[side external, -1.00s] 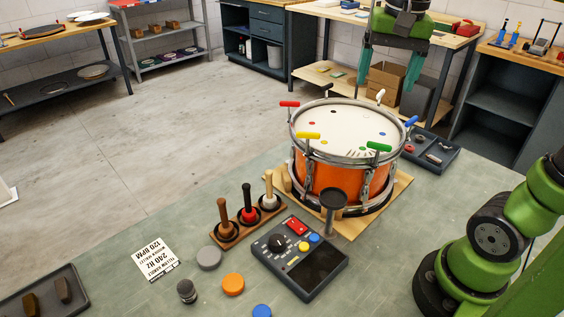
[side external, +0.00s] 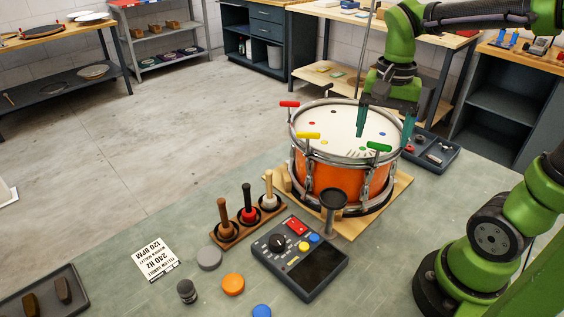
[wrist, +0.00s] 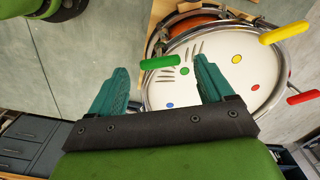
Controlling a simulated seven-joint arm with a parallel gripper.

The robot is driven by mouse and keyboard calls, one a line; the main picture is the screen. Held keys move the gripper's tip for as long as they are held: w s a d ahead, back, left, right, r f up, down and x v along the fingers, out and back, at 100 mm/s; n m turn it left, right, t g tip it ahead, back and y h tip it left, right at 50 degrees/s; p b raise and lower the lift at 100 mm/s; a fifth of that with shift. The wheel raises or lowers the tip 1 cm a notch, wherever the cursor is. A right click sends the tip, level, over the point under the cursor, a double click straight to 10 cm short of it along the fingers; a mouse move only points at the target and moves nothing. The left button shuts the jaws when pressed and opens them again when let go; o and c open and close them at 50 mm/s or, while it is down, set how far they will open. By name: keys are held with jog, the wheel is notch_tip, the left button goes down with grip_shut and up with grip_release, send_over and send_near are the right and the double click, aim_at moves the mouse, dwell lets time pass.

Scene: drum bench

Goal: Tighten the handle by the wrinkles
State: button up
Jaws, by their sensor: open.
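The orange drum (side external: 328,181) stands on a wooden board, its pale head (side external: 335,125) marked with coloured dots. Dark wrinkle lines (side external: 357,153) lie on the head beside the green handle (side external: 378,147). The wrist view also shows the wrinkles (wrist: 194,48) near the green handle (wrist: 160,61). A yellow handle (side external: 308,135) and a red handle (side external: 289,103) stand on the rim away from the wrinkles. My gripper (side external: 384,136) is open and empty, pointing down above the drum's right side. In the wrist view its fingertips (wrist: 161,66) appear either side of the green handle. The blue and white handles are hidden behind my gripper.
A black pedestal (side external: 334,205) stands close in front of the drum. A control box (side external: 300,258) and a mallet rack (side external: 240,224) are in front and to the left. A dark parts tray (side external: 440,150) lies right of the drum. The bench's left middle is mostly clear.

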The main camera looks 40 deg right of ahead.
aim_at(380, 144)
jog(key=shift+f, duration=1.9)
jog(key=c, duration=1)
jog(key=shift+c, duration=0.2)
jog(key=shift+m, duration=0.4)
jog(key=m, duration=0.3)
jog(key=shift+m, duration=0.3)
jog(key=shift+r+m, duration=0.1)
jog(key=shift+m, duration=2.1)
